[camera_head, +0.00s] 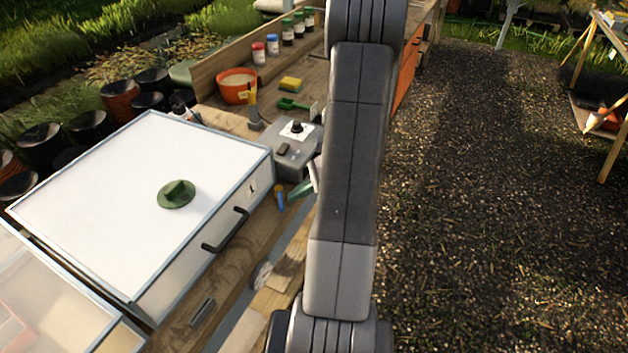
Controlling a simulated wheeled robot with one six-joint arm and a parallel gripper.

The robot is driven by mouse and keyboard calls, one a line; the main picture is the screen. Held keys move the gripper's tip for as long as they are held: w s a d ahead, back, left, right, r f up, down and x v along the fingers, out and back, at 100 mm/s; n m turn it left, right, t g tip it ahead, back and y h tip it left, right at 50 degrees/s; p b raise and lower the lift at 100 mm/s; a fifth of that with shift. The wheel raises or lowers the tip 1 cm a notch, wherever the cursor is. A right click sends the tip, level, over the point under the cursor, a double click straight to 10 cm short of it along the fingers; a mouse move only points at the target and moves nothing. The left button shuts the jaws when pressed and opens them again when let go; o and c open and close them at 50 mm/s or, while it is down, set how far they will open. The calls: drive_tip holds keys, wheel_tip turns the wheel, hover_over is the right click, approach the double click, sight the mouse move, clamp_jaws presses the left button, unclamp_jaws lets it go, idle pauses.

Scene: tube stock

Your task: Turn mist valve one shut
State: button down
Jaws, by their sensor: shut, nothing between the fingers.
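A small blue piece (281,198), which may be a valve lever, shows at the bench's edge beside the white-lidded box. A green piece (300,190) and a pale upright piece lie just right of it, partly behind my arm. I cannot tell which of these, if any, is mist valve one, or how it is turned. My arm crosses the middle of the view from bottom to top and hides part of the bench. My gripper is not in view.
An orange pot (237,86) and several jars are further back. Gravel ground (480,200) at right is open.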

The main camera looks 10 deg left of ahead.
sight(279, 201)
drive_tip(key=shift+x, duration=0.8)
drive_tip(key=shift+s+a+m+t, duration=0.2)
drive_tip(key=shift+s+m+t, duration=0.05)
drive_tip(key=shift+m+t, duration=0.3)
drive_tip(key=m+t+b, duration=0.1)
drive_tip(key=s+a+m+t+b, duration=0.1)
drive_tip(key=m+t, duration=0.1)
drive_tip(key=a+m+t+b, duration=0.1)
drive_tip(key=m+t, duration=0.1)
drive_tip(key=shift+s+a, duration=0.15)
drive_tip(key=shift+s, duration=0.05)
drive_tip(key=shift+a, duration=0.35)
idle(0.4)
drive_tip(key=shift+w+d+r, duration=0.1)
drive_tip(key=shift+w+d, duration=0.45)
drive_tip(key=shift+w, duration=0.05)
